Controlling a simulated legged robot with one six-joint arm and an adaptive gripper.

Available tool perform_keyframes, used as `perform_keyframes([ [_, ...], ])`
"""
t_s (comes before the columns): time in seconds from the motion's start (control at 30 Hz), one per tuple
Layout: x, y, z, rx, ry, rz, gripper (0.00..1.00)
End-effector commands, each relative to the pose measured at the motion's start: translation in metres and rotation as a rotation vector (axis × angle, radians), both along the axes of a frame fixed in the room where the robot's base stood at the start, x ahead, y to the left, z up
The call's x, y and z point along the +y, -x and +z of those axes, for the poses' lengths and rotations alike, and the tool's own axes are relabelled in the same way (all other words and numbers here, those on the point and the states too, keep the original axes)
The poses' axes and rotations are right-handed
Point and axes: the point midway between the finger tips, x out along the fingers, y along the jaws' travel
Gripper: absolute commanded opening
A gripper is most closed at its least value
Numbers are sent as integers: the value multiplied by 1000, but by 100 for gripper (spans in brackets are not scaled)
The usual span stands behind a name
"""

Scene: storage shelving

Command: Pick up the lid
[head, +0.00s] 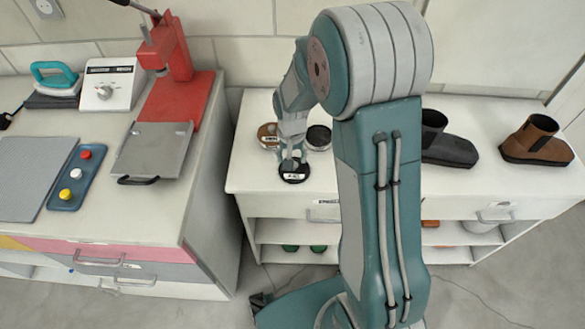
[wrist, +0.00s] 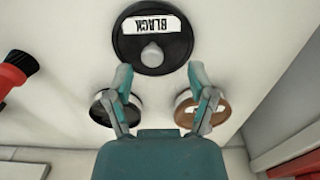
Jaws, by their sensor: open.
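A round black lid (wrist: 128,47) with a grey knob (wrist: 152,54) and a white label reading BLACK lies at the top of the wrist view. In the head view the lid (head: 294,178) lies near the front left edge of the white shelf top, partly hidden by my gripper (head: 292,163). In the wrist view my gripper (wrist: 160,74) is open and empty. Its two fingertips are spread just below the lid in the picture, on either side of the knob's line. Whether they touch the lid cannot be told.
Two round tins, one brown (head: 268,131) and one black (head: 318,136), stand behind the lid. Dark (head: 448,148) and brown (head: 537,141) shoes stand right of my arm. A white bench (head: 100,221) with a red press (head: 172,75) stands left, across a gap.

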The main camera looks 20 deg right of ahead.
Motion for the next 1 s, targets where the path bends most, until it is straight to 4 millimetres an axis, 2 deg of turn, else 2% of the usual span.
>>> perform_keyframes([
  [0.1, -3, 3, -19, 4, -1, -2, 71],
  [0.2, -4, 3, -29, 2, -3, -2, 71],
  [0.47, -2, 3, -31, 0, -1, -2, 71],
  [0.5, -2, 3, -31, 0, -1, -2, 53],
  [0.53, -2, 3, -31, 0, -1, -2, 39],
  [0.63, -2, 2, -31, 0, -1, -1, 7],
  [0.7, -2, 3, -31, 0, -1, -1, 4],
  [1.0, -3, 3, -31, 2, -2, -1, 3],
])
